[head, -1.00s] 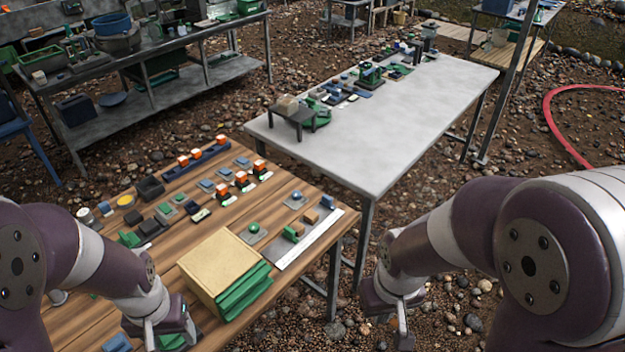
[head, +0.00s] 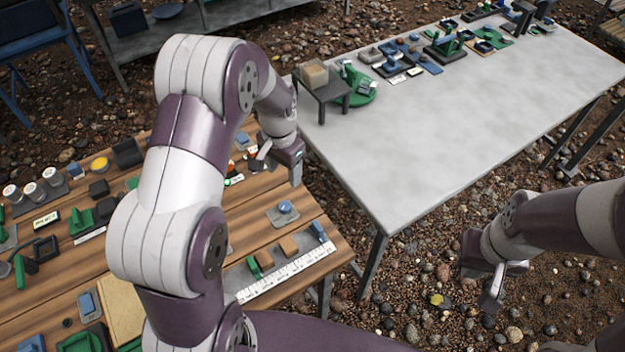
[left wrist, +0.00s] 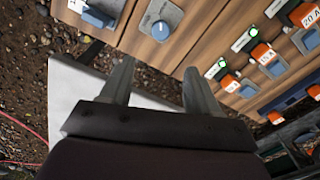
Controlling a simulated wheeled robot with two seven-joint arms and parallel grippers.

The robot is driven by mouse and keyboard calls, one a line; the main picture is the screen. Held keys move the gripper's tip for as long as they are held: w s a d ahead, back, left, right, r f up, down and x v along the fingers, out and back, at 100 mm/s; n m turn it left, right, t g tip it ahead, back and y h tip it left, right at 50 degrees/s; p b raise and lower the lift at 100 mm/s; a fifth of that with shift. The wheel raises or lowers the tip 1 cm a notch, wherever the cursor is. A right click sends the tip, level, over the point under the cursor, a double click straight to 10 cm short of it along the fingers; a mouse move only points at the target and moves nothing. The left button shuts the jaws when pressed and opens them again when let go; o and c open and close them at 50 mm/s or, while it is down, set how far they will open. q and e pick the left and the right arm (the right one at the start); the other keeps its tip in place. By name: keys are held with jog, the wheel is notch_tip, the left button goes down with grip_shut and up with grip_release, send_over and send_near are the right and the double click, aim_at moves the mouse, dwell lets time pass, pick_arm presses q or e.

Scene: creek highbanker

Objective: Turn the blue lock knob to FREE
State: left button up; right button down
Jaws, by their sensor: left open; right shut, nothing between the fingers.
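A round blue knob (head: 285,207) sits on a square grey plate on the wooden table, near its right edge. In the left wrist view a blue knob (left wrist: 160,29) with a white pointer mark sits on a grey plate, beyond my fingertips; no FREE label is readable. My left gripper (head: 283,168) is above the table's far right edge, behind the knob in the head view; it also shows in the left wrist view (left wrist: 157,72), open and empty, apart from the knob. My right gripper (head: 492,288) is shut and empty over the gravel, right of the tables.
A white ruler strip (head: 290,273) with tan blocks and a green piece lies in front of the knob. Orange switches (left wrist: 262,54) with white labels stand near it. A grey table (head: 420,150) stands behind, largely bare at its near end. My left arm hides part of the wooden table.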

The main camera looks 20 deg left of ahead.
aim_at(284, 205)
pick_arm(q)
jog(key=f, duration=0.8)
jog(key=s+f, duration=0.1)
jog(key=f, duration=0.3)
jog(key=shift+a+f, duration=0.15)
jog(key=shift+f, duration=0.2)
jog(key=c, duration=1)
